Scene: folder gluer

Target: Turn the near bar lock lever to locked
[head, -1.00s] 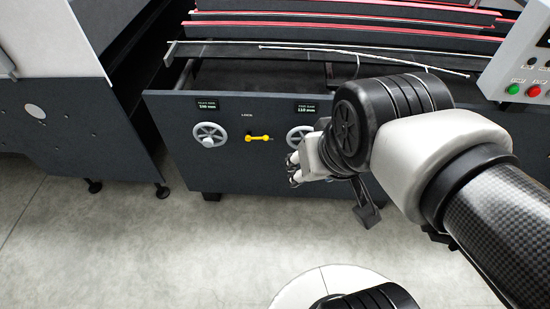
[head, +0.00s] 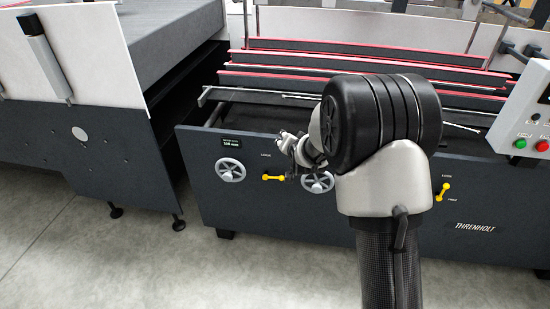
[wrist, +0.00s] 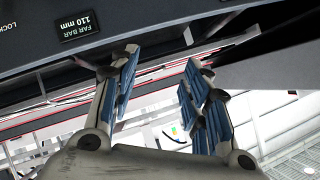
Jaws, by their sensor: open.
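A yellow lever (head: 273,177) lies horizontal on the dark front panel, with a LOCK label above it. It is just right of the left handwheel (head: 230,170), so I take it as the near bar lever. A second yellow lever (head: 443,191) stands more upright farther right, with its own lock and free labels. My gripper (head: 283,140) is above and slightly right of the left lever, apart from it, near the panel's top edge. In the wrist view my gripper (wrist: 160,65) is open with nothing between its fingers, and the FAR BAR 110 mm display (wrist: 78,25) shows.
A right handwheel (head: 317,181) sits close below my gripper, partly behind my arm. A control box (head: 527,120) with green and red buttons stands at the right. Red-edged bars (head: 300,60) lie above the panel. The floor (head: 130,265) in front is clear.

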